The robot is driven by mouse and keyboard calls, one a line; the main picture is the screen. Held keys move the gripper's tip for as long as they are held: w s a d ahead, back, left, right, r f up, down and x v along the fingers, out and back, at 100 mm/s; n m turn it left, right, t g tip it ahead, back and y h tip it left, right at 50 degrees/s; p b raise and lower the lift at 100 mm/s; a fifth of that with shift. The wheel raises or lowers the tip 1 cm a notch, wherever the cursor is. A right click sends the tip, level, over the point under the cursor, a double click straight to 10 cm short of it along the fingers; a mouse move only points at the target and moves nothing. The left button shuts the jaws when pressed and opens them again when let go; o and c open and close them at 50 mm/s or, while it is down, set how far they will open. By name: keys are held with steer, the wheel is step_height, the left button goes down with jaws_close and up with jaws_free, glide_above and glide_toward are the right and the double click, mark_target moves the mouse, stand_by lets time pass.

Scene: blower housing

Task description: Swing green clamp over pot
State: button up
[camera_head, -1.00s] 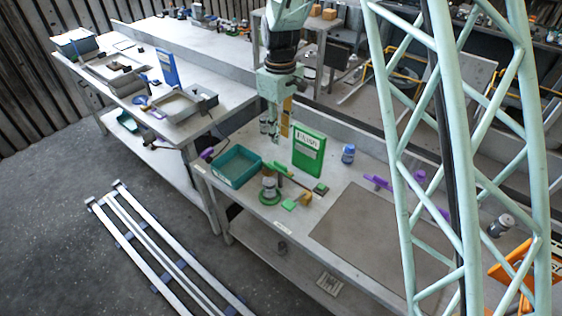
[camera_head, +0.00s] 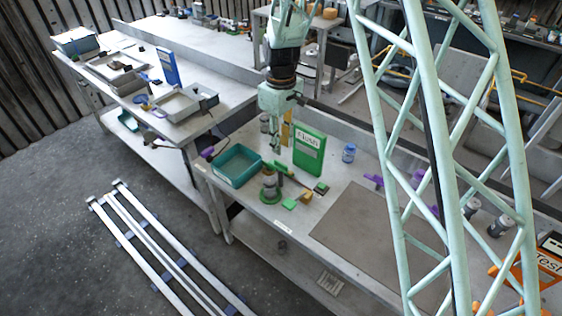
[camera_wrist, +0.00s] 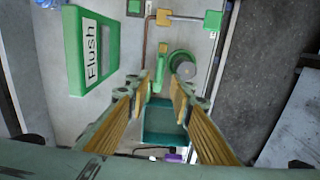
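The pot (camera_head: 269,191) is a small grey cylinder with green round parts, standing on the bench right of the teal bin. In the wrist view the pot (camera_wrist: 184,66) is just right of the green clamp (camera_wrist: 160,68), a narrow upright-looking bar. The clamp also shows beside the pot in the head view (camera_head: 282,168); its exact joint to the stand is unclear. My gripper (camera_wrist: 159,88) is open, with its yellow-padded fingers apart and nothing visibly held. The clamp lies beyond the fingertips, between them in the picture; contact is not visible.
A green "Flush" board (camera_head: 309,150) stands close to the right of my gripper. A teal bin (camera_head: 237,166) is at left. A blue-capped bottle (camera_head: 348,153) and yellow block (camera_head: 306,198) are nearby. A bare grey mat (camera_head: 365,225) lies further right.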

mark_target(281, 163)
steer(key=shift+f, duration=4.45)
jaws_close()
